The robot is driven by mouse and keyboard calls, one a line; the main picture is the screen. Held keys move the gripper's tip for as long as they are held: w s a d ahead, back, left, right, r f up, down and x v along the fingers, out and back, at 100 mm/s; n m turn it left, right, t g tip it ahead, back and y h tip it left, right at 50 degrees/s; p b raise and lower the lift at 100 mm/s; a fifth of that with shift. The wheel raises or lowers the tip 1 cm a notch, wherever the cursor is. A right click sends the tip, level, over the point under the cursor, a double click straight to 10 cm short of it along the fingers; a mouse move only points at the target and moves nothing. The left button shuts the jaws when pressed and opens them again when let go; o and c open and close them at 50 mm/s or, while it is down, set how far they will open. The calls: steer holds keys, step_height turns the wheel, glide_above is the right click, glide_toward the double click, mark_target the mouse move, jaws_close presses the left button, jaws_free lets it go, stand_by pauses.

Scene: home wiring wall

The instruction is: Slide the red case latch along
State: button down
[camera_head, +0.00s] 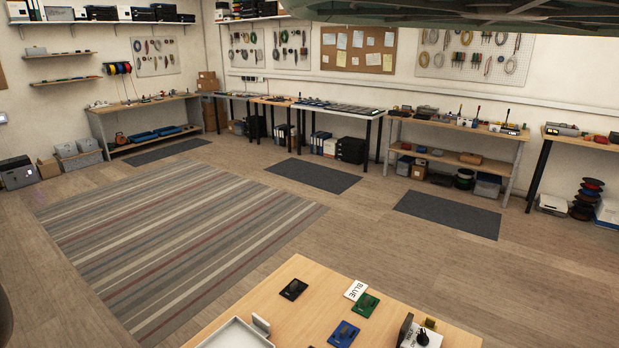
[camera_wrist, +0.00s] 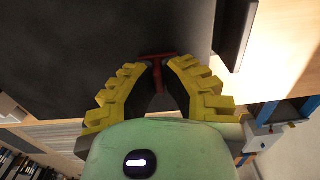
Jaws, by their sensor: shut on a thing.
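In the wrist view, the red case latch (camera_wrist: 158,56) shows as a small T-shaped red piece against a large dark surface (camera_wrist: 70,50). My gripper (camera_wrist: 159,69) has two yellow stepped fingers, one on either side of the latch's narrow stem. It is shut on the latch. The fingertips and the shadow between them hide part of the stem. My gripper and the latch cannot be made out in the head view.
A dark upright block (camera_wrist: 235,32) stands right of the fingers. In the head view, a wooden table (camera_head: 285,318) holds a black piece (camera_head: 293,289), a green piece (camera_head: 367,304), a blue piece (camera_head: 343,333) and a white "BLUE" card (camera_head: 356,290). Workbenches line the walls; the floor between is clear.

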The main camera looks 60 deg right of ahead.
steer(key=shift+a+b, duration=0.3)
steer(key=shift+a, duration=0.6)
steer(key=c, duration=1)
jaws_free()
